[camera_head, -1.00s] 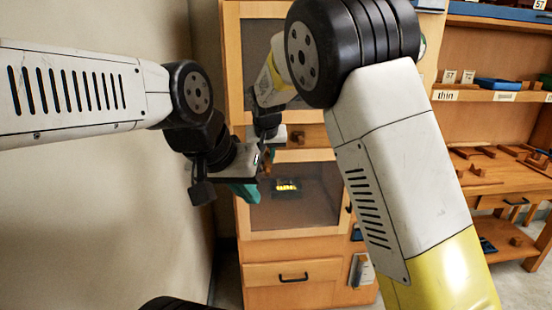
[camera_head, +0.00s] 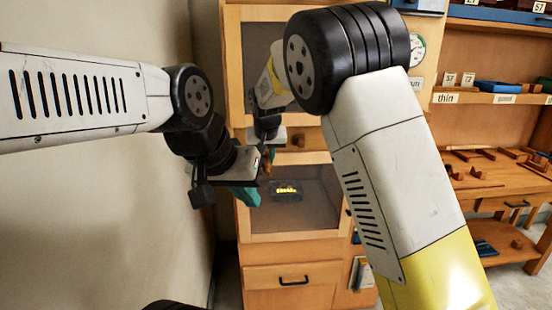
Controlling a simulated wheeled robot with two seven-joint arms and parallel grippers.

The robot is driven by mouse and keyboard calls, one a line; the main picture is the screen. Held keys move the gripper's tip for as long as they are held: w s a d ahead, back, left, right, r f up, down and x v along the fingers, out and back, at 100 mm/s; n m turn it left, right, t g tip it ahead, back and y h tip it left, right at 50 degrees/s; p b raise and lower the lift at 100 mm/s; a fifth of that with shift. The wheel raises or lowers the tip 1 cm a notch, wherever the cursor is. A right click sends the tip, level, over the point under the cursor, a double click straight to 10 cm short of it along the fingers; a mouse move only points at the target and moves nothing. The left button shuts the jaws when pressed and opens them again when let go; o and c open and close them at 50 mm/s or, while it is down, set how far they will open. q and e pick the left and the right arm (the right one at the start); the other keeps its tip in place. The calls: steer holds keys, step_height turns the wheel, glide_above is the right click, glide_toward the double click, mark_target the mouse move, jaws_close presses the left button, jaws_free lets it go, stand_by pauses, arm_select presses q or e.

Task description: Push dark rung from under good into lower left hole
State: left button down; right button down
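My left gripper (camera_head: 222,193) hangs in front of the wooden cabinet's left edge. A dark finger part and a teal piece show at its lower end; I cannot tell whether the teal piece is held or part of the gripper. My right gripper (camera_head: 266,150) is farther back, close to the cabinet front, small and partly covered by the left one. Its fingers are unclear. I cannot make out the dark rung, a "good" label or the lower left hole for certain.
The wooden cabinet (camera_head: 290,255) has glazed doors and a drawer. A screen with yellow marks (camera_head: 286,189) shows behind the lower pane. Right are shelves with a "thin" label (camera_head: 446,98) and a bench (camera_head: 490,185) with small brown wooden pieces. A plain wall is left.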

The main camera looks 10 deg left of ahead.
steer(key=c, duration=1.1)
jaws_free()
steer(key=shift+c, duration=0.2)
steer(key=v, duration=0.7)
steer(key=shift+s+d+r, duration=0.1)
steer(key=shift+d+r, duration=0.1)
steer(key=shift+r, duration=0.15)
steer(key=s+d+r+m, duration=0.1)
steer(key=s+d, duration=0.2)
steer(key=d, duration=0.4)
steer(key=s+d+r+g+y, duration=0.1)
steer(key=s+d, duration=0.2)
steer(key=d, duration=0.4)
steer(key=s+d+r+m, duration=0.1)
steer(key=s+d, duration=0.2)
steer(key=d, duration=0.3)
steer(key=s+d+f, duration=0.1)
steer(key=s+d, duration=0.4)
steer(key=s, duration=0.5)
steer(key=s+d+f+t, duration=0.1)
steer(key=s+d, duration=0.5)
steer(key=s, duration=0.3)
steer(key=shift+s+d+f+m+h, duration=0.2)
steer(key=shift+s+d+m+h, duration=0.1)
steer(key=shift+s, duration=0.1)
